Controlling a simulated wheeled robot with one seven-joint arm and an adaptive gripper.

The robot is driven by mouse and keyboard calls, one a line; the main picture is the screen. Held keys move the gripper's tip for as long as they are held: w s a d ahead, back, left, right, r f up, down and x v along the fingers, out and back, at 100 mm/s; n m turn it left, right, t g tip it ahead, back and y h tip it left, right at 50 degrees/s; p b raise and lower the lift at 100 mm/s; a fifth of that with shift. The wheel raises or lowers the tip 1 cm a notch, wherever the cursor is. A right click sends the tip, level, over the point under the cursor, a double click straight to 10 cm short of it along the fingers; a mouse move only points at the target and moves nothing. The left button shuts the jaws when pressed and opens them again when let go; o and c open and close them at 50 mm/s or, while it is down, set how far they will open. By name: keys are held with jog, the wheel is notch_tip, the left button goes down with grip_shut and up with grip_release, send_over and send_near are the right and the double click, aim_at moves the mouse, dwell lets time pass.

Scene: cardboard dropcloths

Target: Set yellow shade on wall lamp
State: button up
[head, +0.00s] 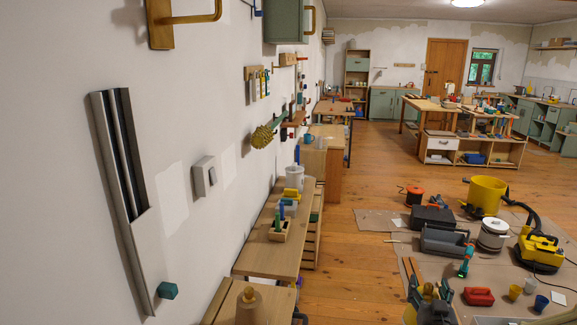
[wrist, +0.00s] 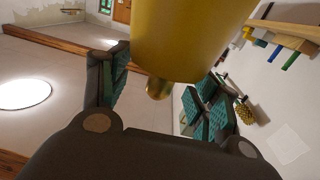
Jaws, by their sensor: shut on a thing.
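A large yellow shade (wrist: 192,35) fills the top middle of the wrist view. A small brass tip (wrist: 159,88) shows at its near end. My gripper (wrist: 160,95) has dark fingers with teal pads, one on each side of this end. It is shut on the shade, though the exact contact is hard to see. I see no gripper in the head view. A brass arm on a wooden wall plate (head: 160,28) is cut off at the top left of the head view. I cannot tell if it is the wall lamp.
A light switch (head: 205,176) and a grey metal strip (head: 124,185) are on the left wall. A green cabinet (head: 285,22) hangs farther along. Benches (head: 262,260) line the wall. A yellow bucket (head: 486,196), a yellow machine (head: 540,248) and tools crowd the dropcloth at right.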

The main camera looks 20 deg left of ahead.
jog(key=w+a+r+n+g+y+p, duration=0.1)
jog(key=w+a+r+n+y+p, duration=0.15)
jog(key=a+r, duration=0.65)
jog(key=w+a+r+n+g+y+p, duration=0.1)
jog(key=w+a+r+y, duration=0.2)
jog(key=r, duration=1.2)
jog(key=w+a+r+n+g+y+p, duration=0.15)
jog(key=w+a+r, duration=0.4)
jog(key=r, duration=0.75)
jog(key=s+a+r+n+g+y+p, duration=0.2)
jog(key=s+a+r, duration=0.2)
jog(key=r, duration=0.7)
jog(key=s+a+r+n+g+y+p, duration=0.15)
jog(key=s+a+r, duration=0.3)
jog(key=r, duration=0.65)
jog(key=s+a+r+n+g+y+p, duration=0.1)
jog(key=s+a+r+y+p, duration=0.3)
jog(key=r, duration=0.7)
jog(key=s+a+r+n+g, duration=0.2)
jog(key=s+a+r+g, duration=0.1)
jog(key=s+r, duration=0.5)
jog(key=s+a+r+n+g, duration=0.3)
jog(key=s+r, duration=0.5)
jog(key=r, duration=0.5)
jog(key=shift+s+r+g+p, duration=0.15)
jog(key=shift+r+g+p, duration=0.15)
jog(key=shift+g+p, duration=0.2)
jog(key=shift+d+f+y+b, duration=0.1)
jog(key=shift+y+b, duration=0.15)
jog(key=shift+b, duration=0.05)
